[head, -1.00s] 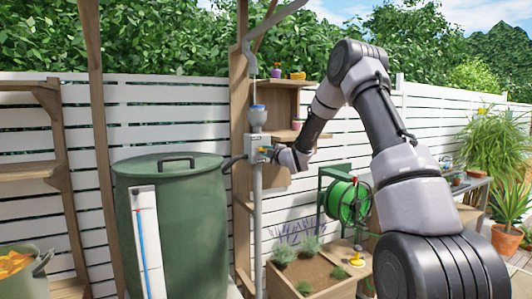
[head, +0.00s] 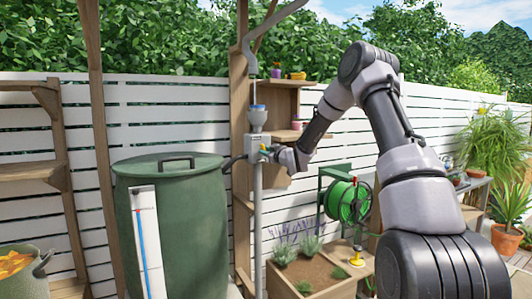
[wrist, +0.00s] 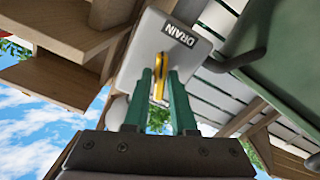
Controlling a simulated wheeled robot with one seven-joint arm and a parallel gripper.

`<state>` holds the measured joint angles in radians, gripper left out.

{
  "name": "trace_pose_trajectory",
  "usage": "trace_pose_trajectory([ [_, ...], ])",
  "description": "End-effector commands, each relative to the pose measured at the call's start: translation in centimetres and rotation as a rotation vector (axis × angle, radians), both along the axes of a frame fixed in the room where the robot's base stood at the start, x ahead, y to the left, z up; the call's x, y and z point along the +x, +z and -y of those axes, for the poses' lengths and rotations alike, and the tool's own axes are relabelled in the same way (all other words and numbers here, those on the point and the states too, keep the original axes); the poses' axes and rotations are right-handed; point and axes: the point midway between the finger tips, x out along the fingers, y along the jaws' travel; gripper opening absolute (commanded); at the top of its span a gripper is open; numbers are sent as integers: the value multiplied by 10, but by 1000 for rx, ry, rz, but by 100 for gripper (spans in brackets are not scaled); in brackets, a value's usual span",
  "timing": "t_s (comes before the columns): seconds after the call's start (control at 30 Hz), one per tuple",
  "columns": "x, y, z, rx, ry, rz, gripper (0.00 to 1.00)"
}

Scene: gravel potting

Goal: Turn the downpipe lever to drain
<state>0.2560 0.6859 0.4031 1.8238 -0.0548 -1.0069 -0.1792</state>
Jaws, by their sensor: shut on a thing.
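The downpipe lever (wrist: 161,64) is yellow and sits on a pale grey diverter box (wrist: 150,30) marked DRAIN. In the wrist view the green fingers of my gripper (wrist: 160,78) stand on both sides of the lever and are shut on it. The DRAIN label (wrist: 180,35) lies just beyond the lever's far end. In the head view the box (head: 256,142) is on the grey downpipe (head: 258,210), and my gripper (head: 269,152) reaches it from the right. The lever is mostly hidden there, and its exact angle cannot be told.
A green water barrel (head: 185,215) with a lid stands left of the downpipe, joined by a dark hose. A wooden shelf (head: 285,95) is behind. A green hose reel (head: 348,202) and a wooden planter (head: 305,275) stand to the right, below my arm.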

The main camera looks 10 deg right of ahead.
Motion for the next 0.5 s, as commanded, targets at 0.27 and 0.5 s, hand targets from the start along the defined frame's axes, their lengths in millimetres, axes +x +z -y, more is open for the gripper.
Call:
trace_pose_trajectory([
  [0.27, 0, -2, 1, 211, -1, -72, 0],
  [0.5, 0, -2, 1, 333, -1, -112, 0],
])
